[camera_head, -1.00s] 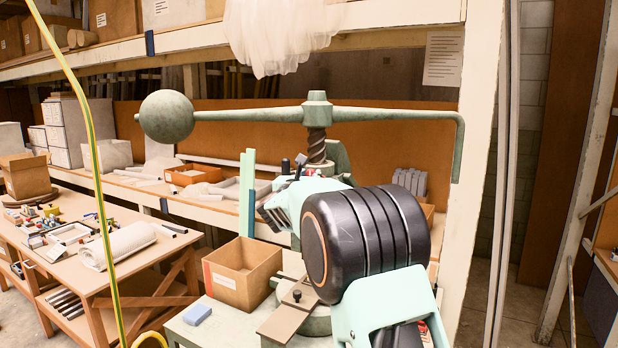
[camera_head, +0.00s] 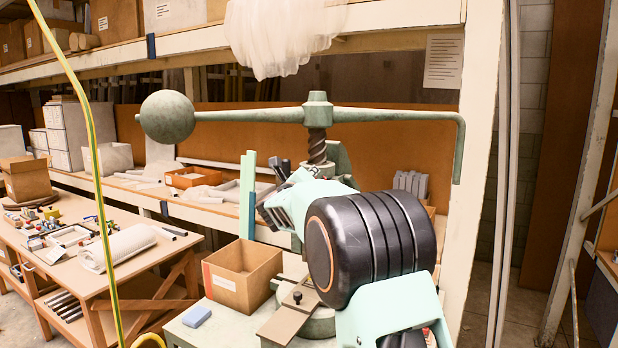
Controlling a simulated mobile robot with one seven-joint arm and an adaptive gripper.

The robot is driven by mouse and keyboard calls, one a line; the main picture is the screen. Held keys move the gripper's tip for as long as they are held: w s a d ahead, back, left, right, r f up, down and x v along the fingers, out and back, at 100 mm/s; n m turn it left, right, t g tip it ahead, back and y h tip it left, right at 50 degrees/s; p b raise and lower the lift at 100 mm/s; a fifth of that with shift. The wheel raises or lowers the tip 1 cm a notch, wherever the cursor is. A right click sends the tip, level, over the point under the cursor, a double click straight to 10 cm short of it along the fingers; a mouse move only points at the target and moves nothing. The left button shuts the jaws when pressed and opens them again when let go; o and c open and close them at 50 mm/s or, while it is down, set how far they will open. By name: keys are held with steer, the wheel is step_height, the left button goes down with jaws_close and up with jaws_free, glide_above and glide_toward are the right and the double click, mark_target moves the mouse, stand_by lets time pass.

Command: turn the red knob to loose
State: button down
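The fly press stands in the middle, with a green screw hub (camera_head: 317,108), a long horizontal bar and a ball weight (camera_head: 167,117) at its left end. I cannot make out the red knob; my arm covers much of the press body. My arm reaches in from the lower right in front of the press. My gripper (camera_head: 270,208) is at its far end, left of the screw, seen small and partly hidden by my own wrist. Whether its fingers are open or shut does not show.
An open cardboard box (camera_head: 243,273) and a blue block (camera_head: 196,316) are on the press stand, left of my arm. A wooden workbench (camera_head: 150,262) with small parts and a roll is at left. A yellow-green cable hangs in the left foreground. A white post rises at right.

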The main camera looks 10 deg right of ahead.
steer(key=shift+f+n+p, duration=0.1)
steer(key=shift+n+p, duration=1.1)
steer(key=shift+n, duration=3)
steer(key=c, duration=1.7)
jaws_free()
steer(key=shift+a, duration=0.1)
steer(key=shift+s, duration=0.1)
steer(key=v, duration=1.2)
